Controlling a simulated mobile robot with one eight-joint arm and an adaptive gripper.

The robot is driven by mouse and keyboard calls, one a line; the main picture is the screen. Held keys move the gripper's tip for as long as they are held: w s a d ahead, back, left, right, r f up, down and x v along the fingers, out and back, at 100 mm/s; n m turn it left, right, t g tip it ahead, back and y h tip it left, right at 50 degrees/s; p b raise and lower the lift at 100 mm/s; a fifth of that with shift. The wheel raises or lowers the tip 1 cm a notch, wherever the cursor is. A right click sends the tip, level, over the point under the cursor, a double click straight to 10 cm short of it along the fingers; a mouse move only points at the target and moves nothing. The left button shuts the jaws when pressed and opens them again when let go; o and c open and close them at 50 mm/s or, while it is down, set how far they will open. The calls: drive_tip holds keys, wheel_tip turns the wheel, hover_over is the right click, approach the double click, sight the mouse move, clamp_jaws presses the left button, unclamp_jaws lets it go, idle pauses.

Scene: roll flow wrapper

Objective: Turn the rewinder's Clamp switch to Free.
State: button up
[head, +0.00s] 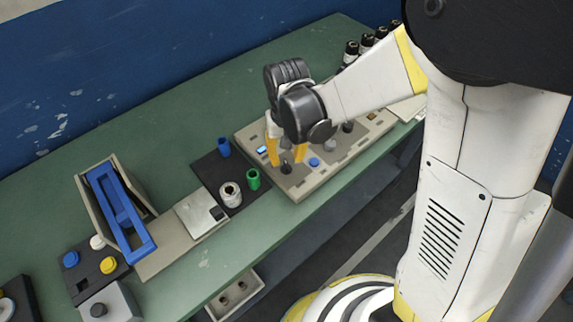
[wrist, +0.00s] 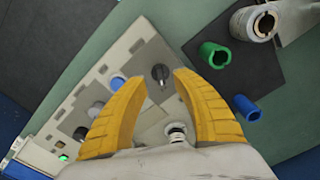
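A beige control panel (head: 307,188) lies on the green bench and also shows in the wrist view (wrist: 131,38). Near its front left end stands a black knob switch (head: 286,169), seen in the wrist view (wrist: 160,74) with a pale pointer line on top. My gripper (head: 286,160) hangs over this end, its orange fingers spread. In the wrist view my gripper (wrist: 163,78) is open, with the knob showing between and just beyond the fingertips; I see no contact. Labels are unreadable, so I cannot tell whether this knob is the Clamp switch.
A blue button (head: 314,162) and other knobs sit along the panel. Several dark bottles (head: 351,50) stand behind.

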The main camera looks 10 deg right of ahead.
sight(288, 166)
wheel_tip(288, 166, down, 5)
drive_tip(key=shift+r+b, duration=0.2)
drive_tip(key=shift+b, duration=0.45)
clamp_jaws()
drive_tip(key=n, duration=0.5)
drive_tip(key=shift+d+n+b, duration=0.15)
drive_tip(key=shift+n+b, duration=0.25)
drive_tip(key=n, duration=0.6)
drive_tip(key=shift+w+d, duration=0.1)
drive_tip(key=shift+w, duration=0.05)
